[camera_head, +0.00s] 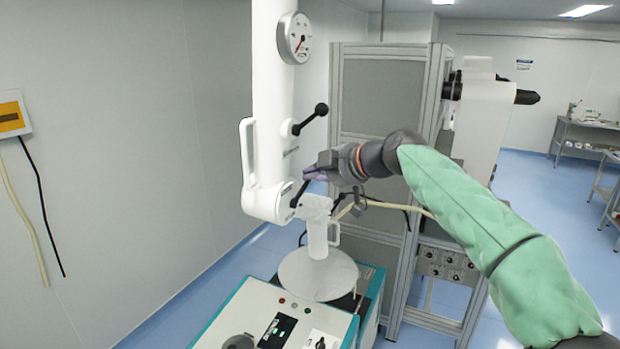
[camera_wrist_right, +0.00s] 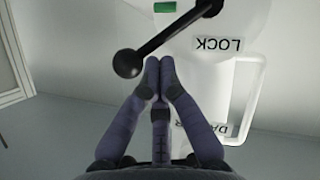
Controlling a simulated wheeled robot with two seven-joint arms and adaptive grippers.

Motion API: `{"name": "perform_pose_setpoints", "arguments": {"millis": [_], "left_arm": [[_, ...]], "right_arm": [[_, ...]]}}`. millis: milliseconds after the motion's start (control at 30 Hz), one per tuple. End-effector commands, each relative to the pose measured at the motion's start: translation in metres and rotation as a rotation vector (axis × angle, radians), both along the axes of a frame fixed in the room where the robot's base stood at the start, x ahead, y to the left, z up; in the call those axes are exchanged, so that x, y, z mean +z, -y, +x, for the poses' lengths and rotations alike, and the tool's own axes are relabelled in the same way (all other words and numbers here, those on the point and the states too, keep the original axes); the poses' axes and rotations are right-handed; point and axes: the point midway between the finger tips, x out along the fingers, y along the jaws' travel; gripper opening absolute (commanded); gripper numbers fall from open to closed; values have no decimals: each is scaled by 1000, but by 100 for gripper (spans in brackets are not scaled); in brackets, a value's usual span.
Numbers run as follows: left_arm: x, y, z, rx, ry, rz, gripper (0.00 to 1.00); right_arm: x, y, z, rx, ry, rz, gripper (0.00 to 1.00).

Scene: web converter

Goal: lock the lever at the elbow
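The elbow (camera_head: 268,200) is the white joint low on the white column. Its black lever (camera_head: 300,192) slants up to the right, and its knob end is hidden by my right gripper (camera_head: 313,174) in the head view. In the right wrist view the lever (camera_wrist_right: 172,37) runs from its pivot at the top to a black ball knob (camera_wrist_right: 128,63) at lower left. An upside-down LOCK label (camera_wrist_right: 218,44) and a green mark (camera_wrist_right: 165,7) are near it. My right gripper's fingertips (camera_wrist_right: 159,62) are together, right of the knob, with nothing seen between them. My left gripper is out of view.
Another black-knobbed lever (camera_head: 310,119) is higher on the column, below a round gauge (camera_head: 295,38). A white handle (camera_head: 247,150) is on the column's left. A grey cabinet (camera_head: 383,107) stands behind. A machine base (camera_head: 273,322) with a round plate (camera_head: 318,273) is below.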

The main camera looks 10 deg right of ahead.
Motion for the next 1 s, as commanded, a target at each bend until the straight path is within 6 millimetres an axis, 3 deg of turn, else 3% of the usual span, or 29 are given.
{"name": "perform_pose_setpoints", "arguments": {"millis": [467,667,800,1000], "left_arm": [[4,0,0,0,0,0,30],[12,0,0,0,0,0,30],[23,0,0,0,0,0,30],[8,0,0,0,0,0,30]], "right_arm": [[7,0,-1,-1,1,0,0],[22,-3,-7,-1,2,1,0],[44,-9,-17,-1,4,0,0],[53,13,-52,-4,3,1,0]]}}
